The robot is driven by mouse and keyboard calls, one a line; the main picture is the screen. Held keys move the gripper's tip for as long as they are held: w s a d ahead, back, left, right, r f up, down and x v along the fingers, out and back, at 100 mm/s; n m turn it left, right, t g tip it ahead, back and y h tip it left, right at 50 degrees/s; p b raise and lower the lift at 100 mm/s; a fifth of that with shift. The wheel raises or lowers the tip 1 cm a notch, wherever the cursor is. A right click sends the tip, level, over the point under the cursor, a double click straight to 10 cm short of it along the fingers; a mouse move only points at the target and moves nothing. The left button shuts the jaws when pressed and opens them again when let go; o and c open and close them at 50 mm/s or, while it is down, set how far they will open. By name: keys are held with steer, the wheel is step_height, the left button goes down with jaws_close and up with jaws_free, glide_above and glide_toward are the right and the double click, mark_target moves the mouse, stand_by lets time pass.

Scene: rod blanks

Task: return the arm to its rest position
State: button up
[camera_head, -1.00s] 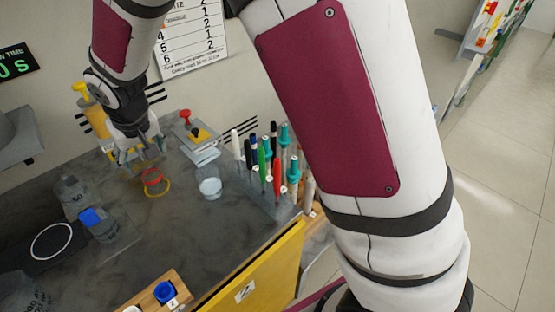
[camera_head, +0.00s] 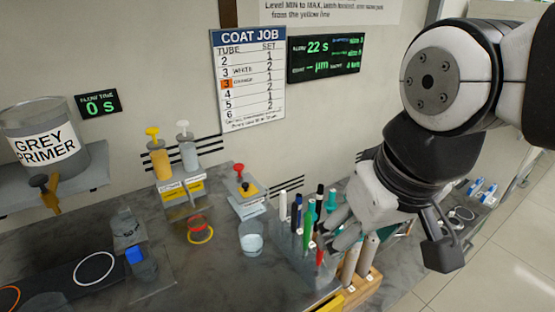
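My arm reaches in from the right side of the head view, folded with its round white joint near the camera. My gripper (camera_head: 340,228) points down and left at the right end of the bench, just in front of or over the rack of coloured pens and rods (camera_head: 308,225). Its grey fingers partly overlap the rods in the picture. I cannot tell whether they touch them, or how far apart the fingertips are. No held object can be made out.
A grey primer tank (camera_head: 48,140) is at left. Open floor (camera_head: 510,255) lies at right.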

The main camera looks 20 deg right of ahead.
steer(key=s, duration=0.2)
steer(key=shift+s+d+f, duration=0.15)
steer(key=shift+s+f, duration=0.15)
steer(key=shift+s, duration=0.1)
steer(key=shift+t, duration=0.5)
step_height(320, 180, up, 5)
steer(key=p, duration=0.3)
steer(key=shift+p, duration=0.4)
